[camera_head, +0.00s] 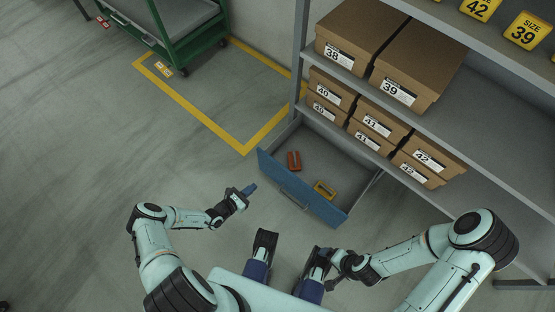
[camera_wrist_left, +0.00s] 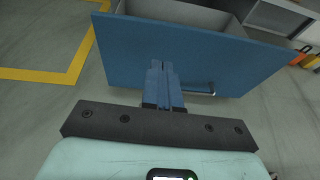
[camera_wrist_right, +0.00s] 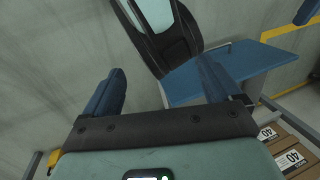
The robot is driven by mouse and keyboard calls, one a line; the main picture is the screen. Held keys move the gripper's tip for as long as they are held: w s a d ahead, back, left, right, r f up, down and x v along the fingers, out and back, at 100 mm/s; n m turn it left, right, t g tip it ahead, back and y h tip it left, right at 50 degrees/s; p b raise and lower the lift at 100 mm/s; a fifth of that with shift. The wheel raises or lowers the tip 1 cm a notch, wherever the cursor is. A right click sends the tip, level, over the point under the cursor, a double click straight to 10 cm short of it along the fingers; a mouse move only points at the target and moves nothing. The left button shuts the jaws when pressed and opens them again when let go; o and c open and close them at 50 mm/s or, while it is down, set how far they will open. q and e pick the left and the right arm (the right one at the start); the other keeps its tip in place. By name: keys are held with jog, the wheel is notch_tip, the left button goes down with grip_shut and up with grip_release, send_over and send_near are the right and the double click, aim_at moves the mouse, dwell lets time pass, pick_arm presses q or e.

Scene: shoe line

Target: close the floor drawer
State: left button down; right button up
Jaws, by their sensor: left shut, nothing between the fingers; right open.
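The floor drawer (camera_head: 302,188) is pulled out under the shelf rack, with its blue front facing me. Inside it lie a red item (camera_head: 294,161) and a yellow item (camera_head: 324,189). My left gripper (camera_head: 250,189) is shut and empty, close to the left part of the drawer front. In the left wrist view its fingertips (camera_wrist_left: 162,68) overlap the blue front (camera_wrist_left: 205,55); I cannot tell if they touch. The drawer handle (camera_wrist_left: 200,88) is right of them. My right gripper (camera_wrist_right: 160,88) is open and empty, with the blue front (camera_wrist_right: 235,70) beyond it.
The floor left of the drawer is clear.

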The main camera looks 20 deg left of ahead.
pick_arm(q)
jog(key=a, duration=0.2)
jog(key=b, duration=0.5)
send_near(274, 163)
jog(key=shift+n+t+y, duration=0.3)
jog(key=shift+y, duration=0.1)
jog(key=x, duration=0.5)
jog(key=shift+s+d+f, duration=0.15)
jog(key=shift+d+f, duration=0.2)
jog(key=shift+f, duration=0.05)
jog(key=shift+w+d, duration=0.2)
jog(key=shift+w, duration=0.35)
pick_arm(e)
jog(key=w+d+f+t+h, duration=0.1)
jog(key=w+d+f+t, duration=0.1)
jog(key=w+d+f, duration=0.2)
jog(key=w+f, duration=0.1)
jog(key=w, duration=0.2)
jog(key=shift+w+f+m, duration=0.25)
jog(key=shift+f+m, duration=0.05)
jog(key=shift+f, duration=0.05)
pick_arm(q)
jog(key=shift+w+r, duration=0.1)
jog(key=shift+w, duration=0.1)
